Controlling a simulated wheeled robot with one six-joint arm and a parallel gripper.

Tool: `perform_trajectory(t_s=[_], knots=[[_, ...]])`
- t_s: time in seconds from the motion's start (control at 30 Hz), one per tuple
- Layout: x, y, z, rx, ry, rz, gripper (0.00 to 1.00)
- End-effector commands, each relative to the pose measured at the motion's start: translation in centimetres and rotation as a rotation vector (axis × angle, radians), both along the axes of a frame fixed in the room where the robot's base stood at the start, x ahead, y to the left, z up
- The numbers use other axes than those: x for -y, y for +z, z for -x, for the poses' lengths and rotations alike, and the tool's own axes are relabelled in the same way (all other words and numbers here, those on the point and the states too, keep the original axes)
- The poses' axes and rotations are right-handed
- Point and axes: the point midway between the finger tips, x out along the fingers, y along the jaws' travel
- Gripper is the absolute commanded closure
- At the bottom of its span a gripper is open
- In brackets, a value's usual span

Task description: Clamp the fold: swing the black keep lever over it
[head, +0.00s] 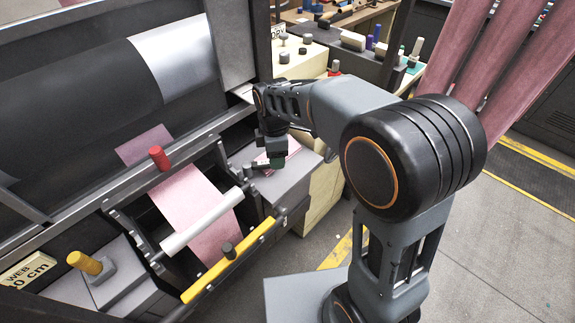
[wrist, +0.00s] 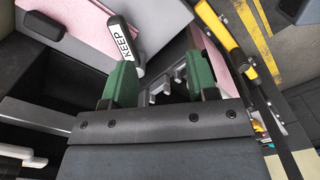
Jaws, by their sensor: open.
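The keep lever (wrist: 122,38) shows in the wrist view with a white KEEP label and a dark end. It lies just beyond the left green finger pad, and I cannot tell if they touch. Pink felt (wrist: 85,24) lies on a grey plate to the left of the lever. In the head view, a pink felt piece (head: 284,155) lies on the grey side shelf, partly hidden by my gripper (head: 264,164). The wrist view shows my gripper (wrist: 160,64) open, its green pads apart with nothing held between them. The lever is not clear in the head view.
A pink web (head: 190,200) runs under a white roller (head: 202,222). A yellow bar (head: 232,258) crosses the front, with a red handle (head: 159,158) behind. A yellow knob (head: 85,263) stands front left. Open floor (head: 500,260) lies to the right.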

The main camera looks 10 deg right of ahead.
Motion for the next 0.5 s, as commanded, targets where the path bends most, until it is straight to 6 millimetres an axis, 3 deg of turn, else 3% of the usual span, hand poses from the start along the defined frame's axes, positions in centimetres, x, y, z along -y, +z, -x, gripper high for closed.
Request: perform_trajectory(t_s=[0.2,0.5], knots=[[1.1,1.7,3.8,0.002,0.0,-0.001,0.47],[1.9,3.0,6.6,0.001,-0.001,0.0,0.47]])
